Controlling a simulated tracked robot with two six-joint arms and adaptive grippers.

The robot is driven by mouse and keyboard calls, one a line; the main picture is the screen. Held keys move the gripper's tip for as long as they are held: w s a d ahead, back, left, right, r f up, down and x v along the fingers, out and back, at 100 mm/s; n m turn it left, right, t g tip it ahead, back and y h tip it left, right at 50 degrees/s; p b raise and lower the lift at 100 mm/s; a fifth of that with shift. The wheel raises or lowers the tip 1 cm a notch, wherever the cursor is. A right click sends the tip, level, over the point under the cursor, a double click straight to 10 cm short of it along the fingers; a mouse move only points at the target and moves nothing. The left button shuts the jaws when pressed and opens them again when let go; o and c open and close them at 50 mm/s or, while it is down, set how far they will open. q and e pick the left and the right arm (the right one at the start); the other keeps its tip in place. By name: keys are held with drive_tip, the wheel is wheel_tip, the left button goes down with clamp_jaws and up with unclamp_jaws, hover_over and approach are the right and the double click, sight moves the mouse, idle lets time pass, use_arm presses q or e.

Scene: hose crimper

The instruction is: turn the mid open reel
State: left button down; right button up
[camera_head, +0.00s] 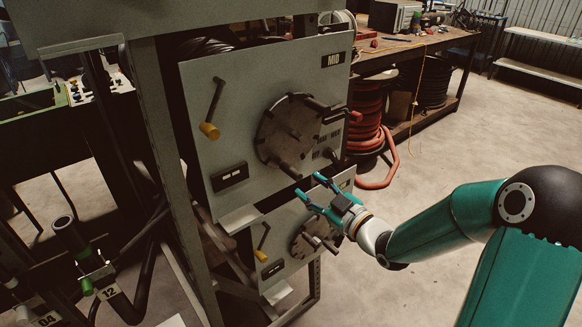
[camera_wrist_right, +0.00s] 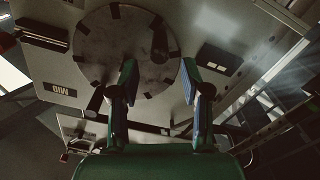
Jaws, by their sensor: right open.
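The mid reel (camera_head: 285,133) is a round grey disc with several dark pegs standing out, mounted on a pale panel marked MID (camera_head: 232,105). In the right wrist view the disc (camera_wrist_right: 125,45) fills the upper middle, with pegs around it. My right gripper (camera_head: 309,184) is open and empty, just below the disc and in front of the panel's lower edge. Its two fingers (camera_wrist_right: 158,80) spread apart at the disc's rim in the wrist view; I cannot tell whether they touch a peg. My left gripper is not in view.
A crank with a yellow knob (camera_head: 209,130) sticks out left of the disc. A lower panel with a similar reel (camera_head: 310,238) stands below. A red hose coil (camera_head: 367,115) and a workbench (camera_head: 425,45) are behind. The floor at right is clear.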

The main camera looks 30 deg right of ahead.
sight(282, 166)
drive_tip(key=w, duration=0.2)
drive_tip(key=w+p, duration=0.1)
drive_tip(key=w, duration=0.2)
drive_tip(key=w+p, duration=0.1)
drive_tip(key=w, duration=0.2)
drive_tip(key=shift+w+a, duration=0.1)
drive_tip(key=shift+a, duration=0.2)
clamp_jaws()
